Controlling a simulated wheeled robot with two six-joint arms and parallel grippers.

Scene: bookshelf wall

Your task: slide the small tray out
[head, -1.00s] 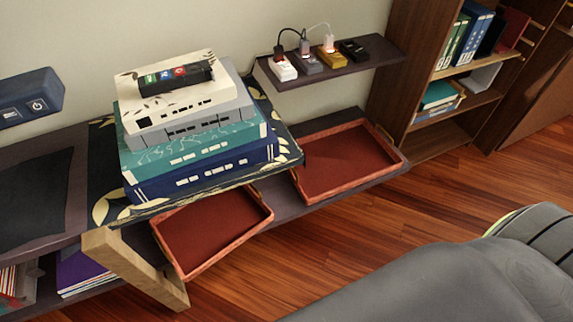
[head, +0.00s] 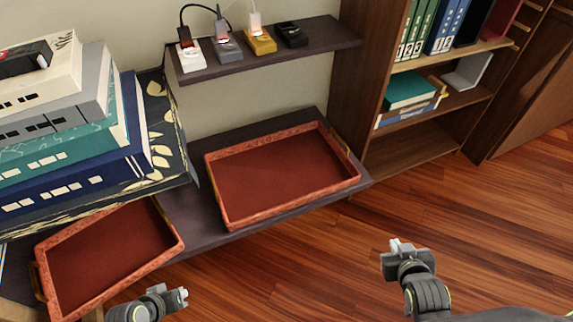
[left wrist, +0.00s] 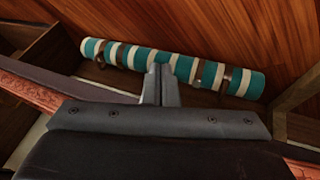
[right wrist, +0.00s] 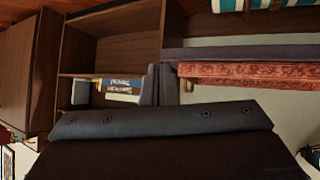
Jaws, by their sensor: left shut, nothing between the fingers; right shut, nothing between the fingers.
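Two red trays with carved rims lie on a low dark shelf. The left tray (head: 109,258), which looks the smaller, is partly under the patterned board that carries the book stack, and its front juts past the shelf edge. The larger tray (head: 283,172) lies in the open to the right. My left gripper (head: 183,298) is shut and empty, in front of the left tray's right corner and apart from it in the picture. My right gripper (head: 396,246) is shut and empty over the floor, right of the larger tray. A carved tray rim shows in the right wrist view (right wrist: 245,72).
The book stack (head: 65,150) overhangs the left tray's back. A wall shelf (head: 270,52) with small chargers hangs above. A bookcase (head: 415,150) stands at right. A teal-and-white striped roll (left wrist: 170,68) shows in the left wrist view.

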